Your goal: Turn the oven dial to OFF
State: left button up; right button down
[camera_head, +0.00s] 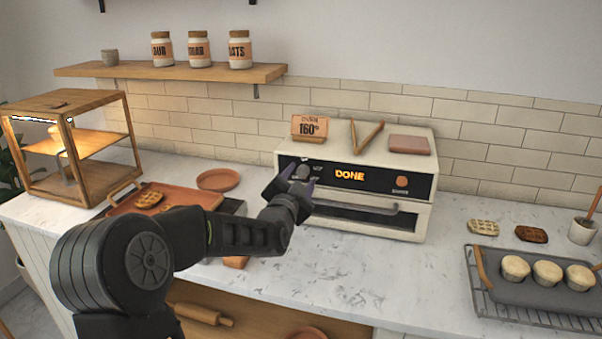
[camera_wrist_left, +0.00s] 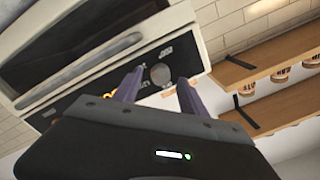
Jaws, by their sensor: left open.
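The white oven (camera_head: 357,215) stands on the counter against the tiled wall. Its black front panel shows the lit word DONE (camera_head: 350,175). The round grey dial (camera_head: 303,172) is at the panel's left end, partly behind my left gripper (camera_head: 300,181). In the left wrist view the dial (camera_wrist_left: 160,74) shows between and just beyond the two purple fingertips (camera_wrist_left: 157,88) of my left gripper. The fingers are open and apart on either side of it; I cannot tell whether they touch it. The dial's pointer setting is too small to read. My right gripper is not in view.
A sign reading 160° (camera_head: 309,127), wooden tongs (camera_head: 367,136) and a reddish-brown block (camera_head: 408,145) rest on the oven top. The oven handle (camera_head: 357,206) sticks out below the panel. A tray with a waffle (camera_head: 149,200) is left; a muffin tray (camera_head: 520,292) is right.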

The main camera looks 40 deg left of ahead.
pick_arm(q)
jog(key=shift+x, duration=0.8)
grip_shut()
